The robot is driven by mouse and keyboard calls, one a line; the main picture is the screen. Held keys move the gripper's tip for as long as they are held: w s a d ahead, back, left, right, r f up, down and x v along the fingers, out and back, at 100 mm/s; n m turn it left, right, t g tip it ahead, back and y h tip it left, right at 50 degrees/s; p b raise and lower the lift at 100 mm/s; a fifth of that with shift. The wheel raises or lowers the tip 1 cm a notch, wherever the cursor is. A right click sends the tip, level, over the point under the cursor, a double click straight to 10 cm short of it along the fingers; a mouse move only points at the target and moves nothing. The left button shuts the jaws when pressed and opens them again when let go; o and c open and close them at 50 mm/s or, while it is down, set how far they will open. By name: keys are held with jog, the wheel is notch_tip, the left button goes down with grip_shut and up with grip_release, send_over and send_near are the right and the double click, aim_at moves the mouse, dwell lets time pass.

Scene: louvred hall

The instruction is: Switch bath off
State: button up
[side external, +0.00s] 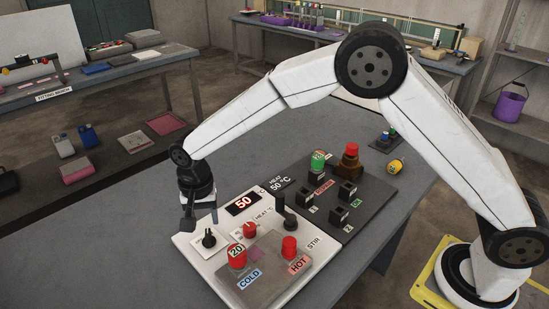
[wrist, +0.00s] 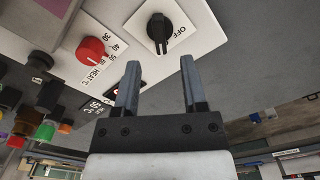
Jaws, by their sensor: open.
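The bath unit has a white panel (side external: 188,243) with a lit red display (side external: 243,203) reading 50. A black rotary knob (side external: 209,238) sits at its left corner; in the wrist view the knob (wrist: 160,28) has the word OFF (wrist: 179,36) beside it. The knob's bar runs roughly up and down in that picture. A red dial (side external: 250,230) with a heat scale is nearby, also in the wrist view (wrist: 92,50). My gripper (side external: 200,214) is open and empty, close to the black knob. In the wrist view its fingertips (wrist: 159,63) lie below the knob, apart from it.
The grey table (side external: 125,265) is clear at left.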

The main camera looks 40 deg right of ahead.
aim_at(207, 235)
jog(key=shift+f, duration=2.5)
jog(key=shift+f, duration=0.35)
grip_shut()
